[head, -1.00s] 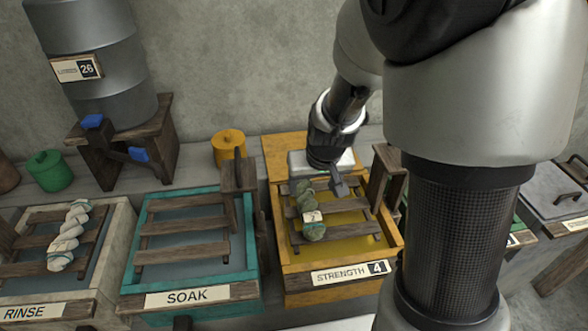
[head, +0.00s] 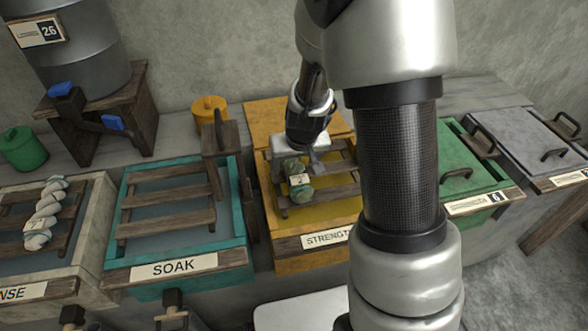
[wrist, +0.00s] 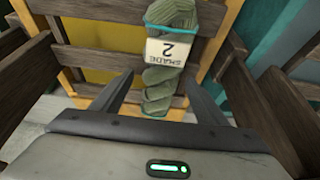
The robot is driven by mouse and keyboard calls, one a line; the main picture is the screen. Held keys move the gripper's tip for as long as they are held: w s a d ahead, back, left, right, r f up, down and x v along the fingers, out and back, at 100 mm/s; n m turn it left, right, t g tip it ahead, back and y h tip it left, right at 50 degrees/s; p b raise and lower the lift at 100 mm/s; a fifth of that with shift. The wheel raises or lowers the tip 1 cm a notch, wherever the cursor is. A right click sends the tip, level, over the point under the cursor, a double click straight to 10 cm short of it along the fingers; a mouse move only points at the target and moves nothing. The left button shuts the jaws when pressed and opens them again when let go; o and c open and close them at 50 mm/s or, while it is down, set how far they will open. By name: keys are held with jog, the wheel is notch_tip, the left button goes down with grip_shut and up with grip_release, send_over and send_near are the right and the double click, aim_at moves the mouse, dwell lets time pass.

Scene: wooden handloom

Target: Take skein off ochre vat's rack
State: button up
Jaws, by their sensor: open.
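The olive-green twisted skein (head: 298,188) lies across the slats of the wooden rack (head: 335,193) on the ochre vat (head: 264,196). My gripper (head: 314,165) is just above the skein's far end, open and empty. In the wrist view the skein (wrist: 185,18) carries a pale tag (wrist: 168,52) reading "SHADE 2". There the gripper's two fingers (wrist: 158,76) show on either side of the skein's lower, twisted part. I cannot tell whether they are level with it. Part of the skein is hidden behind the gripper in the head view.
To the left stand the teal SOAK vat (head: 243,243) with an empty rack and the rinse vat (head: 97,225) with a pale skein (head: 45,212). A green lidded vat (head: 470,165) stands right. An ochre canister (head: 209,108) is behind. My arm hides the ochre vat's right side.

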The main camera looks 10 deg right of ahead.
jog(key=c, duration=1.2)
jog(key=shift+r, duration=0.15)
jog(key=shift+c, duration=0.7)
